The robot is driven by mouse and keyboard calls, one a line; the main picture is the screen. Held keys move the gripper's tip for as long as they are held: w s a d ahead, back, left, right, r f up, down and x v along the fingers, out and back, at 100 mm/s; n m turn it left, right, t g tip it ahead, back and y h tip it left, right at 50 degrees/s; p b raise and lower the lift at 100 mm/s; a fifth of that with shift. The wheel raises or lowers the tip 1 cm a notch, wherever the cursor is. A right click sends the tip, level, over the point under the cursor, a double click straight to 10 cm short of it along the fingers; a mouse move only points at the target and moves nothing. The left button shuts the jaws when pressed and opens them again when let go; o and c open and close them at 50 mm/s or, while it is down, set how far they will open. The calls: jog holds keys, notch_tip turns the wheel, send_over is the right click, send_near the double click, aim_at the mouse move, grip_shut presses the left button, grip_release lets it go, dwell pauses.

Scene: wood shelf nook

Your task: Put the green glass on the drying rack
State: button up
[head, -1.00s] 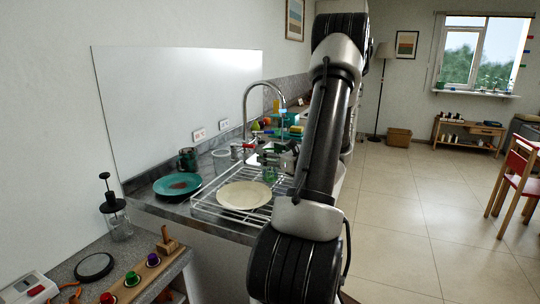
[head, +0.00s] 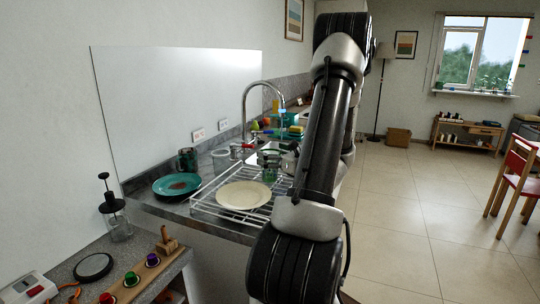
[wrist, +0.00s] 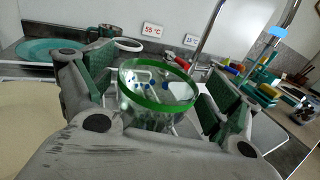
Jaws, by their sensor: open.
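The green glass (wrist: 158,108) is a clear tumbler with a green rim, upright between the two fingers of my gripper (wrist: 145,80) in the wrist view. The fingers have green pads and are spread, with gaps on both sides of the glass. In the head view my gripper (head: 274,158) partly hides the glass (head: 270,173), at the back right of the drying rack. The rack (head: 205,207) is a white wire frame on the counter with a cream plate (head: 244,195) on it. The base of the glass is hidden, so I cannot tell whether it stands on the wires.
A teal plate (head: 177,184) and a dark green mug (head: 187,159) stand left of the rack. A clear container (head: 220,158) is behind it, near the tap (head: 245,105).

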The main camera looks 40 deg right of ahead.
jog(key=s, duration=1)
jog(key=s+a+r+n+g+y, duration=0.1)
jog(key=a+r+n+g+y, duration=0.1)
jog(key=a+n+g+y, duration=0.8)
jog(key=s+a+r+n+g+h, duration=0.1)
jog(key=a+n, duration=0.6)
jog(key=a, duration=1)
jog(key=s+a+r+n+g+h, duration=0.1)
jog(key=s+a+n+g+h, duration=0.35)
jog(key=s+n, duration=0.5)
jog(key=d+r+n+t+h, duration=0.2)
jog(key=d+r+n+h, duration=0.1)
jog(key=n, duration=0.6)
notch_tip(320, 180, up, 2)
jog(key=shift+w+d+r+h, duration=0.15)
jog(key=shift+w+h, duration=0.3)
jog(key=shift+h, duration=0.3)
jog(key=shift+n, duration=0.25)
